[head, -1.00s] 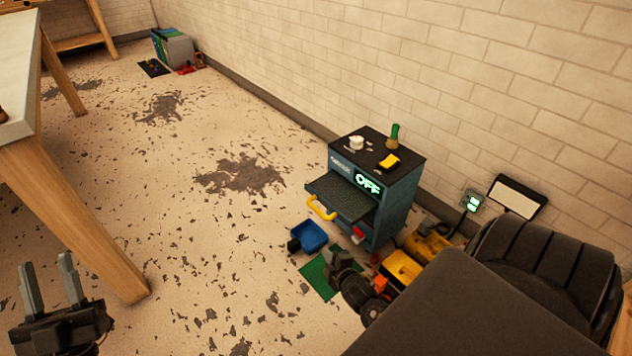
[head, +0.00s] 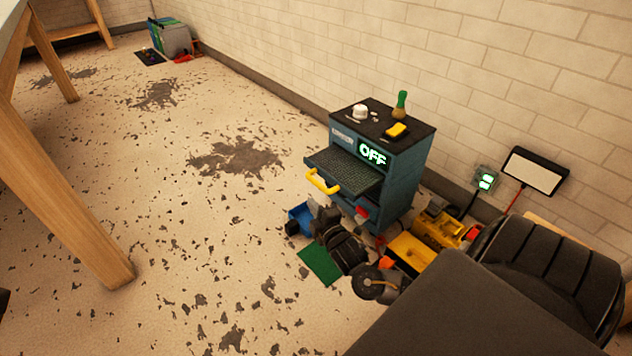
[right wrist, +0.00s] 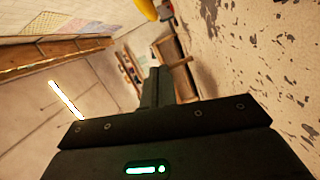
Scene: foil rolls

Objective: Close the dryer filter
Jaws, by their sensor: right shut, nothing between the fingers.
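The blue dryer (head: 392,185) stands against the wall with a lit OFF display. Its dark mesh filter (head: 345,170) sticks out of the front like a drawer, with a yellow handle (head: 322,182) on its outer edge. My right gripper (head: 320,203) is shut and empty, just below the handle in the head view. I cannot tell if they touch there. In the right wrist view the shut fingers (right wrist: 156,88) point forward, and a yellow piece, likely the handle (right wrist: 149,9), shows at the top edge, apart from them. My left gripper is not clearly in view.
A blue tray (head: 300,217) and a green mat (head: 320,264) lie on the floor near my right arm. Yellow bins (head: 415,252) stand right of the dryer. A brush (head: 400,105) and yellow sponge (head: 397,130) sit on its top. The floor left of it is open.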

